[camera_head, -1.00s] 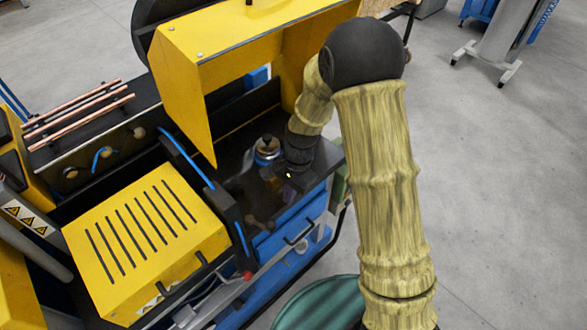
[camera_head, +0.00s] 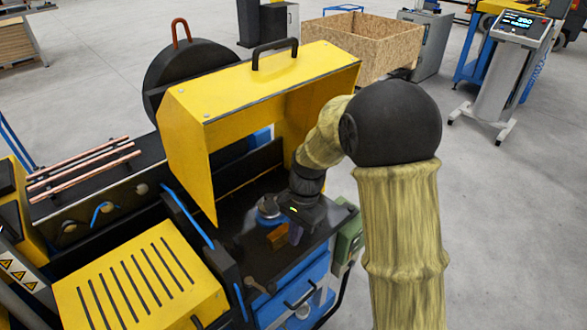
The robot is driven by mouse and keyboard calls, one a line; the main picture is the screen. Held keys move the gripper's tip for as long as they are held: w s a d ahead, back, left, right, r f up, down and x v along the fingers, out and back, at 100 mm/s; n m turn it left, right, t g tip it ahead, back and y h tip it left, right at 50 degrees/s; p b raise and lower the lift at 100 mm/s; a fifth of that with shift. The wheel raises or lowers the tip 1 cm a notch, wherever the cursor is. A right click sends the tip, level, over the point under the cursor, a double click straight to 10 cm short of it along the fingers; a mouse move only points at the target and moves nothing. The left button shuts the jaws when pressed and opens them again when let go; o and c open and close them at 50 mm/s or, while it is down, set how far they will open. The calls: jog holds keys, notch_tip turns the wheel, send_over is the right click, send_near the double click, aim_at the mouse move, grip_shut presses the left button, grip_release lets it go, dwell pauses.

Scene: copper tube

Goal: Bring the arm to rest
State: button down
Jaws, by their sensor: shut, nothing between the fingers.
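My arm, in a yellowish ribbed cover with a black ball-shaped elbow, rises from the bottom right of the head view and bends over to the left. My gripper (camera_head: 295,234) points down above the dark worktop of the yellow and black machine, in front of the raised yellow hood (camera_head: 250,90). It is shut and empty, small and dark against the worktop. A blue round part (camera_head: 268,213) and a small brown block (camera_head: 278,238) are just left of it. I cannot tell whether the gripper touches the block.
Copper tubes (camera_head: 85,165) lie on a rack at the left. A yellow slotted cover (camera_head: 140,280) is at the lower left. A wooden crate (camera_head: 365,45) and a control console (camera_head: 505,70) stand behind. The floor at the right is clear.

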jog(key=s+d+r+n+t+h, duration=0.1)
jog(key=s+d+r+n+t, duration=0.1)
jog(key=s+d+n, duration=0.2)
jog(key=s+d+r+n+t, duration=0.2)
jog(key=s+d+n, duration=0.2)
jog(key=d, duration=0.6)
jog(key=s, duration=0.2)
jog(key=shift+s+d+n+t+h, duration=0.2)
jog(key=shift+s+n+t+h, duration=0.1)
jog(key=shift+s+h, duration=0.1)
